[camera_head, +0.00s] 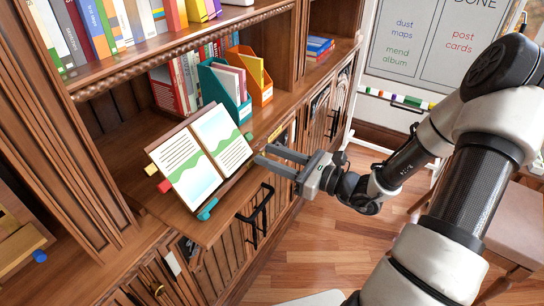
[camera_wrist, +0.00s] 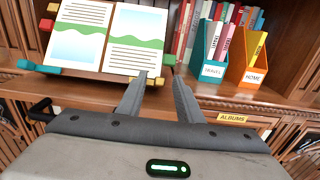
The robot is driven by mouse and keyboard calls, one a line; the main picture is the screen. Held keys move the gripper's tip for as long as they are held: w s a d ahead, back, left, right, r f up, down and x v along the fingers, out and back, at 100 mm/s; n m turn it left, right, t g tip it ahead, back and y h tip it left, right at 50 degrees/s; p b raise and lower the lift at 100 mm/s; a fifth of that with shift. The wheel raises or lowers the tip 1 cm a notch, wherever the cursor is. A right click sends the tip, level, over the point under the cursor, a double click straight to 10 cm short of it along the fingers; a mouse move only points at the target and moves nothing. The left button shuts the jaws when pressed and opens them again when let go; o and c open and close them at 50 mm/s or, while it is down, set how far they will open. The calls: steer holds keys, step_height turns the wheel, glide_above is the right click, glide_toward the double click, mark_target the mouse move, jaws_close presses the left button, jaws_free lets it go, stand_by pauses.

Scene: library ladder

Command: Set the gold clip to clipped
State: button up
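An open book (camera_head: 201,158) leans on a stand on the cabinet ledge; it also shows in the wrist view (camera_wrist: 80,40). Small coloured clips sit at its edges.
A teal file box (camera_head: 222,105) and an orange file box (camera_head: 262,92) stand behind the book's right side. Shelves of books rise above. A black handle (camera_head: 258,215) sticks out from the cabinet front below the ledge. A chair (camera_head: 510,225) stands at the right.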

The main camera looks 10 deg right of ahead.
mark_target(264, 155)
jaws_close()
